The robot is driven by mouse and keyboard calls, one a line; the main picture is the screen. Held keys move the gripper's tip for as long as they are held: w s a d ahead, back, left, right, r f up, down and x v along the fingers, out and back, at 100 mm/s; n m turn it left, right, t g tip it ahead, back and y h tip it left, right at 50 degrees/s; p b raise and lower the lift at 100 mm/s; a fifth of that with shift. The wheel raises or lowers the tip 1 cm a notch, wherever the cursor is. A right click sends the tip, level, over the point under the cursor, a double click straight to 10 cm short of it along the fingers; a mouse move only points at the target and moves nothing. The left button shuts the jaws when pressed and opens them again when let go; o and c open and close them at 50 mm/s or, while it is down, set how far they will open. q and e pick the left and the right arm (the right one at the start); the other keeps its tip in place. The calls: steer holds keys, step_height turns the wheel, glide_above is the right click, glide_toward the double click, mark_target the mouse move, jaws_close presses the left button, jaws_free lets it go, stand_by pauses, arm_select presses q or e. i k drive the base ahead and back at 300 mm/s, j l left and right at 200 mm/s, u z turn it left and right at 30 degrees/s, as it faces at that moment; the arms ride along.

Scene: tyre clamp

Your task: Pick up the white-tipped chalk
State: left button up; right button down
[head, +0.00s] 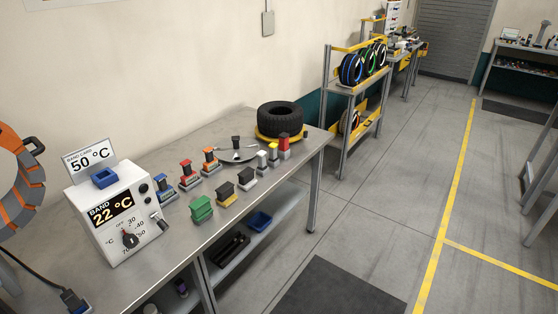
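Several small upright blocks stand on the grey metal workbench (150,150). A slim piece with a white upper part (262,158) stands in a row with a yellow-topped piece (273,150) and a red-topped piece (284,143), near the bench's right edge. A black-topped block with a pale base (246,180) stands just left of and nearer than it. The pieces are too small to tell for sure which is the white-tipped chalk. Neither of my grippers is in view.
A black tyre (280,118) rests on a yellow base at the bench's far end. A white control box (115,215) reads 22 °C. An orange and grey ring (18,178) stands at far left. A blue tray (259,222) is on the lower shelf.

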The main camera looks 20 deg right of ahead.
mark_target(262, 166)
steer(key=z, duration=0.45)
steer(key=u, duration=2.1)
steer(key=z, duration=2.1)
steer(key=i+l+u, duration=0.1)
steer(key=u, duration=0.7)
steer(key=i+l+u, duration=0.25)
steer(key=l, duration=0.4)
steer(key=i+l+u, duration=0.3)
steer(key=l, duration=0.4)
steer(key=i+l+u, duration=0.15)
steer(key=l, duration=0.25)
steer(key=i+l+u, duration=0.1)
steer(key=l, duration=0.3)
steer(key=i, duration=0.1)
